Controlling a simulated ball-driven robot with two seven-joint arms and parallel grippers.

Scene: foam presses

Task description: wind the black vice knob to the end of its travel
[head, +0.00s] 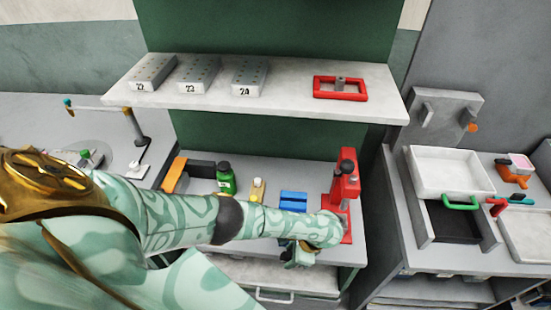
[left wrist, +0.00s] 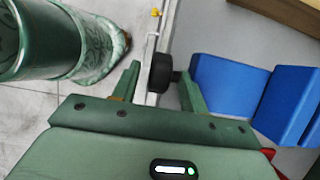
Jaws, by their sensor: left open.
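The blue vice (head: 293,199) stands on the grey worktop, and its blue blocks (left wrist: 230,92) fill the right of the left wrist view. The black vice knob (left wrist: 160,72) sticks out from the vice over the worktop's front edge. My left gripper (head: 292,247) is at that edge, in front of the vice. In the left wrist view its two green fingers (left wrist: 158,85) are open, one on each side of the knob, with a visible gap on both sides. In the head view my forearm and gripper hide the knob. My right gripper is not in view.
A red press (head: 346,188) stands close to the right of the vice. A yellow bottle (head: 257,190) and a green bottle (head: 226,179) stand to its left. A shelf (head: 290,98) with numbered grey blocks hangs above. A drawer (head: 275,292) lies below the worktop.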

